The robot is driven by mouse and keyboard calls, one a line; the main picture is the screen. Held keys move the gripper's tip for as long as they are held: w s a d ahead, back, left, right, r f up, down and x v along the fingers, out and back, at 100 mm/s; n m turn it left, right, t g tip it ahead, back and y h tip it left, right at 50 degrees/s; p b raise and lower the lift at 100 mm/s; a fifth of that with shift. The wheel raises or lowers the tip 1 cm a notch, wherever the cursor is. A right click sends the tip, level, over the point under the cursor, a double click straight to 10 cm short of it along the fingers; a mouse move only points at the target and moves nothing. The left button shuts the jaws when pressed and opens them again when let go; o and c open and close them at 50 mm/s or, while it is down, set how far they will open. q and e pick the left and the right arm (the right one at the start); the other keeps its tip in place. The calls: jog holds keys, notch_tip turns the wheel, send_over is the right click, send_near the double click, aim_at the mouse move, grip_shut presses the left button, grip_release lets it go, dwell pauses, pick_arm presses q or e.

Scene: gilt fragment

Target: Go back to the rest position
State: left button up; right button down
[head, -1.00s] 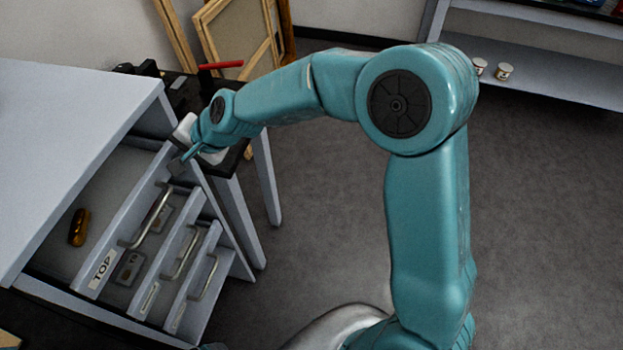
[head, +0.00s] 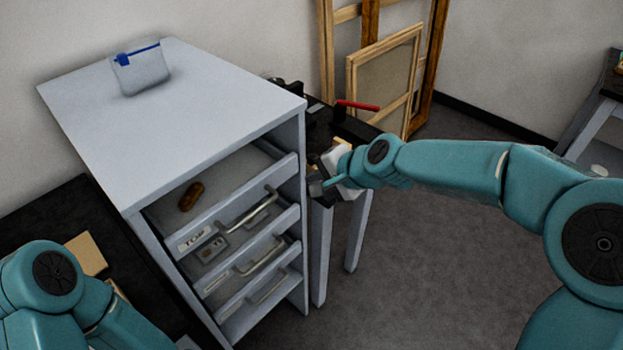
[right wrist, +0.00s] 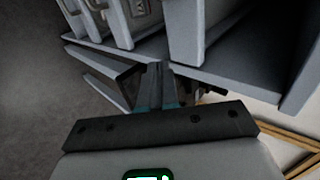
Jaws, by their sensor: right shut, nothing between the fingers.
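My right gripper (head: 318,188) is shut and empty. In the head view it is just right of the far end of the open top drawer (head: 233,205), in front of the cabinet's right side. In the right wrist view its closed fingers (right wrist: 157,85) point toward the grey cabinet parts, with nothing between them. My left arm shows at the lower left of the head view, bent; its gripper is out of the picture.
The grey cabinet (head: 190,85) bears a clear bag (head: 140,70) with a blue strip. A gilt-brown fragment (head: 190,197) lies in the top drawer. A dark table (head: 345,135) with a red-handled tool (head: 357,106) stands behind my right gripper.

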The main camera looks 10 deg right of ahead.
jog(key=v, duration=0.8)
jog(key=s+f+g+h, duration=0.1)
jog(key=s+f+g, duration=0.25)
jog(key=f, duration=0.95)
jog(key=s+f+g, duration=0.3)
jog(key=s+f, duration=0.2)
jog(key=f, duration=0.8)
jog(key=s+a+f+n, duration=0.2)
jog(key=s+f+n, duration=0.6)
jog(key=s+f, duration=0.4)
jog(key=shift+s+a+n+g+h, duration=0.3)
jog(key=shift+s+a+n+g, duration=0.1)
jog(key=shift+s, duration=0.85)
